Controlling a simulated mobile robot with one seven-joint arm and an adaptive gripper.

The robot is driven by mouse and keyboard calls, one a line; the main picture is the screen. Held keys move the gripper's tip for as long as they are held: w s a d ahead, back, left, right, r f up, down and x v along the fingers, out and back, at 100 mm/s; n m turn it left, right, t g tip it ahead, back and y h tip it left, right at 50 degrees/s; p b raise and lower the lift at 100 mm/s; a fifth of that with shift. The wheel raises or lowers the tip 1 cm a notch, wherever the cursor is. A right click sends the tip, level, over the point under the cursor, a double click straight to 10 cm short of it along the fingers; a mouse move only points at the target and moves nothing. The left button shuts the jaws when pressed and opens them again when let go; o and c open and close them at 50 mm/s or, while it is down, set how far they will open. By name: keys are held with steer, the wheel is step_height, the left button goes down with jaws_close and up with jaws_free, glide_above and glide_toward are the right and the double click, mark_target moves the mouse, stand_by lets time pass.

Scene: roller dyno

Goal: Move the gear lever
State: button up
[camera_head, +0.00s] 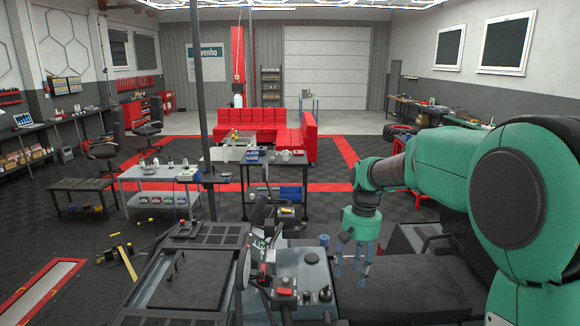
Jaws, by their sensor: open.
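My gripper (352,262) hangs fingers down at the end of my green arm, right of centre. Its blue-grey fingers are apart, with nothing seen between them. Below and left of it is a grey control console (302,270) with several levers and knobs. A small blue-grey knob (324,241) stands just left of the fingers; I cannot tell whether it is the gear lever. A black round knob (310,258) and a red-topped control (285,292) sit on the console. I see no clear contact between the gripper and any lever.
A dark flat panel (185,270) lies left of the console. A dark seat-like surface (400,295) lies under and right of my gripper. Ahead stand a black cart (262,180), a grey table (160,178) and red sofas (300,138). A thin dark pole (201,100) rises left of centre.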

steer(key=s+d+r+t+b, duration=0.1)
steer(key=s+r+t+b, duration=0.2)
steer(key=s, duration=0.7)
steer(key=s+d+f+t+b, duration=0.1)
steer(key=s+f+b, duration=0.2)
steer(key=s, duration=1)
steer(key=s+d+f+t+h+b, duration=0.1)
steer(key=s+f+b, duration=0.3)
steer(key=s, duration=0.8)
steer(key=shift+s+t+b, duration=0.35)
steer(key=shift+t+b, duration=0.3)
steer(key=shift+t, duration=0.05)
steer(key=shift+r, duration=0.55)
